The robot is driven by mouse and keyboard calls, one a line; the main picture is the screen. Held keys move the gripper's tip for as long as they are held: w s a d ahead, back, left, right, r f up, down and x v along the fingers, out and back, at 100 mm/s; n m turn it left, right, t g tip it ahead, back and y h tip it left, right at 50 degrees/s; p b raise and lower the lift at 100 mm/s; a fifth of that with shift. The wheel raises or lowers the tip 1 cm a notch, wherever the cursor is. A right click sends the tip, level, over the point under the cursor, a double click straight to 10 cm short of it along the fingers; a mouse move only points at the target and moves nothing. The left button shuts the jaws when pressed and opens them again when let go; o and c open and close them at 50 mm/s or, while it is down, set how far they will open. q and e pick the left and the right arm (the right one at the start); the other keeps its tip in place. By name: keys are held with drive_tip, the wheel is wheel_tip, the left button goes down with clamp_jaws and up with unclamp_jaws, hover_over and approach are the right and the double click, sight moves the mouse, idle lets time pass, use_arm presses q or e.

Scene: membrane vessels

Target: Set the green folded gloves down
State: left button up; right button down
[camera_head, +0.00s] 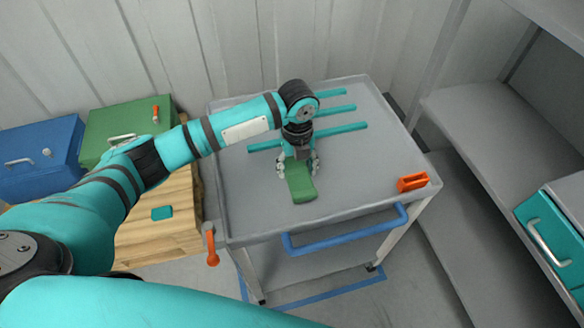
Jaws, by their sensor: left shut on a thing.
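The green folded gloves (301,187) are a flat green piece at the middle of the grey cart top (350,178). My left gripper (297,170) points down over their far end and is shut on them, with a finger on either side. The gloves lie at or just above the cart top; I cannot tell whether they touch it. My right gripper is not in view.
Teal rods (340,129) lie on the cart behind my left gripper. An orange item (412,182) sits near the cart's right edge. A blue handle (345,236) runs along the front. Green (128,128) and blue (40,158) boxes stand left. Shelves (500,130) are right.

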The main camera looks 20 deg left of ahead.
sight(292, 164)
use_arm(q)
drive_tip(key=shift+w+a, duration=0.2)
drive_tip(key=shift+a, duration=0.1)
drive_tip(key=f, duration=0.1)
drive_tip(key=a+f, duration=0.1)
drive_tip(key=shift+w+f+p, duration=0.25)
drive_tip(key=shift+f+p, duration=0.05)
drive_tip(key=shift+p, duration=0.1)
drive_tip(key=shift+d+f, duration=0.1)
drive_tip(key=shift+f, duration=0.45)
drive_tip(key=o, duration=1.1)
drive_tip(key=shift+f, duration=0.15)
drive_tip(key=shift+o, duration=0.2)
wheel_tip(292, 164, up, 12)
drive_tip(key=shift+r+b, duration=0.2)
drive_tip(key=shift+b, duration=0.1)
